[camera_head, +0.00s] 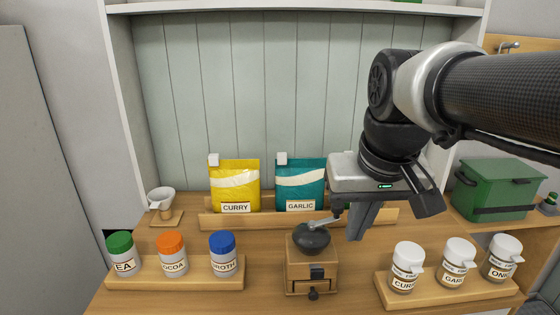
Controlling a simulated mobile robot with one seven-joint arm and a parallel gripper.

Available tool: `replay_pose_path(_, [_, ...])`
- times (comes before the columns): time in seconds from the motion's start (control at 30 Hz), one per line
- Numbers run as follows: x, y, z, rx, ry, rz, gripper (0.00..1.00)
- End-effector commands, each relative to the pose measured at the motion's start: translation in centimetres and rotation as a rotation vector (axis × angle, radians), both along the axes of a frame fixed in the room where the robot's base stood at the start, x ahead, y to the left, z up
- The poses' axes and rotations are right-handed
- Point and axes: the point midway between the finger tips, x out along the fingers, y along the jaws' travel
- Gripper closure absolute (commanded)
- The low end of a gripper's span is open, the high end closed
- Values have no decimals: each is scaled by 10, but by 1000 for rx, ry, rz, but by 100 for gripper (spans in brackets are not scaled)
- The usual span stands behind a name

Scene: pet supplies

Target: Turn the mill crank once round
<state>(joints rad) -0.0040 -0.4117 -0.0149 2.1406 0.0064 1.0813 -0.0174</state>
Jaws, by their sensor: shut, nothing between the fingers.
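The mill (311,266) stands upright on the counter at the front middle. It has a wooden body, a small drawer with a dark knob, and a dark domed top. The pale metal crank (322,222) reaches from the dome up and to the right, with a dark knob (337,209) at its end. My gripper (357,236) points down just right of the crank knob, shut and empty. In this view the fingers are close to the knob; I cannot tell whether they touch it. No crank part is hidden except perhaps the knob's upper edge, near my gripper's body.
A rack with several lidded jars (172,254) stands left of the mill. Another rack of white-capped jars (407,268) stands at the right. Behind, curry (235,186) and garlic (287,184) bags sit on a wooden ledge. A green box (497,189) stands far right.

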Motion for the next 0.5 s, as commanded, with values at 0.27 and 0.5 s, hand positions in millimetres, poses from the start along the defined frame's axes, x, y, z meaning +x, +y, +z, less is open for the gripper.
replay_pose_path(0.27, [106, -4, 76, 0, 210, 10, 100])
replay_pose_path(0.5, [194, -8, 87, -9, 402, 21, 100])
